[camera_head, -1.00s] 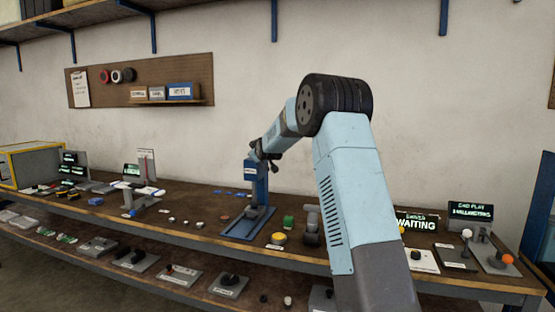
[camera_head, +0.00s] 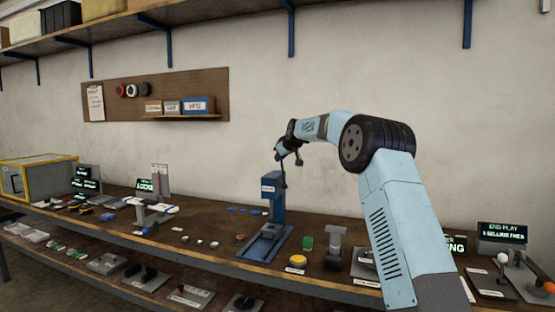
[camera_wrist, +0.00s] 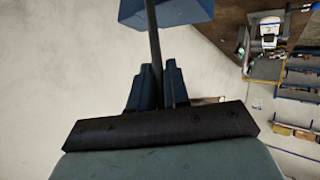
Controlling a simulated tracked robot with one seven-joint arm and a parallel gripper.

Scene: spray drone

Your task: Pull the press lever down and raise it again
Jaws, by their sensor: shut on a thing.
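The blue press (camera_head: 272,222) stands on its blue base on the bench, right of the middle of the head view. My gripper (camera_head: 288,158) is above and slightly right of the press head. In the wrist view, my gripper's two blue-grey fingers (camera_wrist: 157,82) are shut around the dark rod of the press lever (camera_wrist: 152,38). The rod runs from between the fingers to the blue press head (camera_wrist: 165,12). In the head view the lever (camera_head: 284,175) stands up steeply from the head. The lever's grip end is hidden by my gripper.
The wooden bench (camera_head: 225,262) carries a green block (camera_head: 307,243), a yellow button (camera_head: 298,260) and a grey fixture (camera_head: 335,245) right of the press. The wall space above the press is clear.

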